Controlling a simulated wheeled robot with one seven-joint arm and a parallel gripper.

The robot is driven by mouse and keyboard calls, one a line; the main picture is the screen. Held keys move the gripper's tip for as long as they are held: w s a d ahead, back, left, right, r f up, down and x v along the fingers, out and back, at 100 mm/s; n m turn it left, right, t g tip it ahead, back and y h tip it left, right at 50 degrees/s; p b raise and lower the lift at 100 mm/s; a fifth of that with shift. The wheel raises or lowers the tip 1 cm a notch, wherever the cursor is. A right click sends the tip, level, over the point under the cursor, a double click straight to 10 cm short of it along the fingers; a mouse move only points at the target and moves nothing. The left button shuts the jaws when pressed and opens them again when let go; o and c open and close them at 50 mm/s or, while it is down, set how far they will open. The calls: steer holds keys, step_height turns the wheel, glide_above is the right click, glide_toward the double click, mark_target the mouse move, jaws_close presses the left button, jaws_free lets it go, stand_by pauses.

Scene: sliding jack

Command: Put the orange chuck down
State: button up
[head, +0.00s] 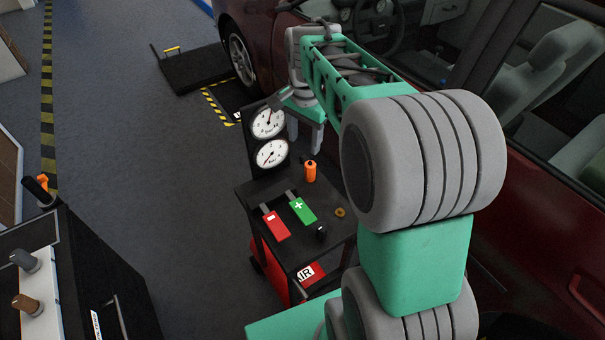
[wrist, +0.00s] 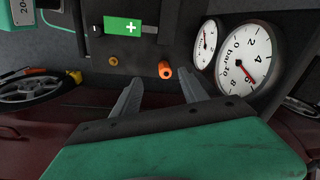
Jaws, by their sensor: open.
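The orange chuck (head: 310,172) stands upright on the black top of the trolley (head: 334,236), near the foot of the two gauges. It also shows in the wrist view, where the orange chuck (wrist: 165,71) appears between and beyond the fingertips. My gripper (head: 304,146) is open and empty. Its two grey fingers point down a little behind and above the chuck in the head view. In the wrist view my gripper (wrist: 159,84) shows both fingers spread wide, with a gap between them and the chuck.
Two round gauges (head: 269,138) stand at the trolley's back left. A red minus switch (head: 275,225), a green plus switch (head: 302,210) and a small brass ring (head: 340,212) are on its top. A dark red car (head: 520,240) stands close on the right. A dark cabinet (head: 95,270) is front left.

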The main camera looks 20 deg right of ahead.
steer(key=s+a+n+t, duration=0.1)
steer(key=s+a+n, duration=0.3)
steer(key=s+n, duration=0.2)
steer(key=s+a+f+n+t, duration=0.1)
steer(key=s+a+n, duration=0.2)
steer(key=s+n, duration=0.3)
steer(key=s, duration=0.3)
steer(key=shift+s+a+t, duration=0.15)
steer(key=shift+a+t, duration=0.2)
steer(key=shift+t, duration=0.05)
